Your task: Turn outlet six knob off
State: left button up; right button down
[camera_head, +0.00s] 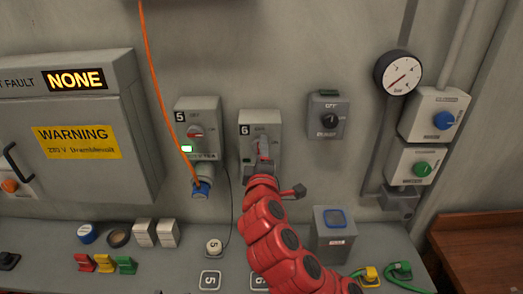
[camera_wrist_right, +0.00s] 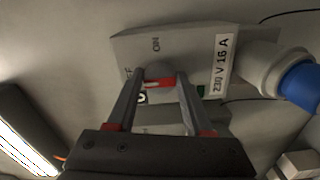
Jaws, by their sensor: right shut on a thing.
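Outlet six (camera_head: 246,122) is a grey box on the wall, marked with a 6. My right gripper (camera_head: 263,150) reaches up to its front and covers most of its knob in the head view. In the right wrist view the two fingers of my right gripper (camera_wrist_right: 160,92) are shut on the outlet six knob (camera_wrist_right: 154,72), one on each side. A red and white mark shows on the knob. OFF and ON lettering is on the box (camera_wrist_right: 190,50) by the knob; the knob's exact setting is hard to tell. My left gripper is not in view.
Outlet five (camera_head: 206,108) stands to the left with a blue plug (camera_head: 201,188) and an orange cable (camera_head: 158,80). A small grey switch box (camera_head: 327,118) and a gauge (camera_head: 398,72) are to the right. The shelf below holds a grey box (camera_head: 333,236) and several small items.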

dwell(0.5)
jog(key=shift+c, duration=1.5)
grip_release()
jog(key=shift+s, duration=0.1)
